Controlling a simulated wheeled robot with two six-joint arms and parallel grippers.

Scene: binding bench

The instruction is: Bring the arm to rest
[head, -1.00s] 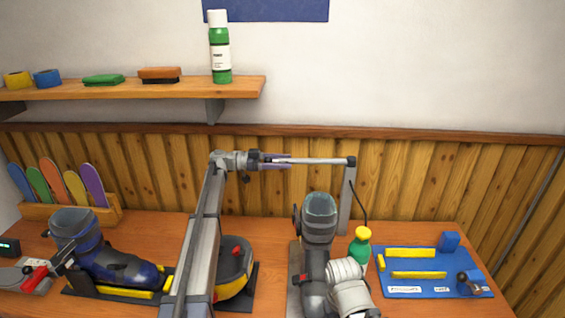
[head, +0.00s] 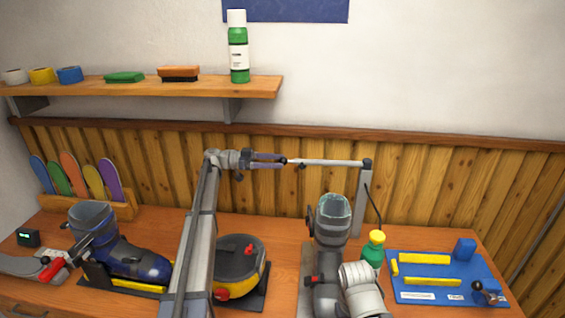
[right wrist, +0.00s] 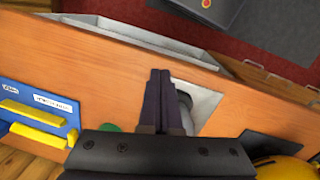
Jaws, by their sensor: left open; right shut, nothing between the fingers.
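My left arm rises from the bottom of the head view, left of centre. My left gripper (head: 268,160) is at its end, level, high above the bench and pointing right. It is open and empty. Its purple fingers overlap or come close to the left end of a thin grey horizontal bar (head: 330,162); I cannot tell whether they touch. My right gripper (right wrist: 160,74) shows in the right wrist view, with dark purple fingers together and nothing between them. It is above the bench (right wrist: 110,75), over a pale plate (right wrist: 207,103). Its fingers cannot be made out in the head view.
A boot (head: 140,262) stands at the left, beside a round black and yellow thing (head: 240,262). A grey post (head: 363,205) carries the bar. A green bottle (head: 373,252) and a blue mat (head: 425,285) lie right. A shelf (head: 150,88) hangs above.

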